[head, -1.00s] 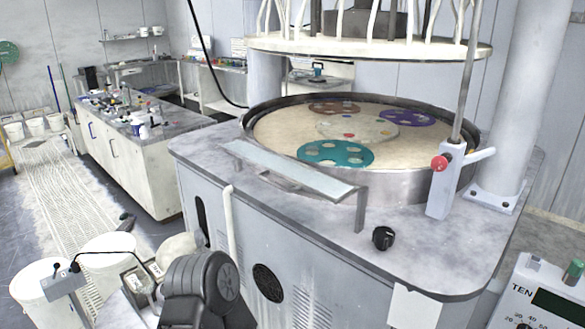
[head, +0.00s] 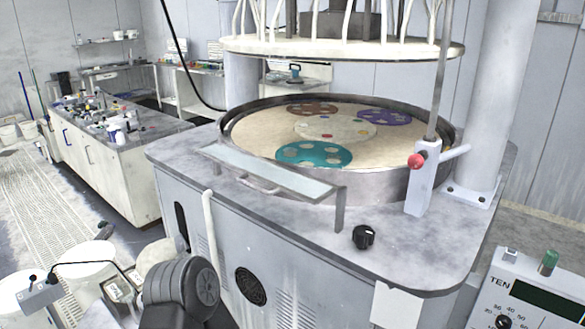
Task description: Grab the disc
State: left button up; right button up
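Three coloured discs with holes lie on the round beige platen (head: 252,140) of the polishing machine. The teal disc (head: 314,157) is at the front, the purple disc (head: 384,117) at the back right, and the brown disc (head: 312,109) at the back. The platen sits inside a dark raised rim. A dark grey part of my own arm shows at the bottom left, apart from the discs. Neither gripper's fingers can be seen.
A flat metal shelf (head: 270,174) stands along the machine's front edge. A post with a red knob (head: 416,161) is at the right, and a black knob (head: 363,236) at the front. A round upper plate (head: 345,48) hangs above the platen. White buckets (head: 84,262) stand at lower left.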

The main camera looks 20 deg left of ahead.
aim_at(333, 158)
jog(key=j+z, duration=0.25)
jog(key=z, duration=0.2)
jog(key=j+z, duration=0.25)
jog(key=z, duration=0.2)
jog(key=k+j+z, duration=0.1)
jog(key=j, duration=0.3)
jog(key=k+j, duration=0.1)
jog(key=j, duration=0.25)
jog(key=k+j+z, duration=0.15)
jog(key=j, duration=0.25)
jog(key=j+z, duration=0.1)
jog(key=j, duration=0.25)
jog(key=k+j, duration=0.2)
jog(key=j, duration=0.15)
jog(key=z, duration=0.05)
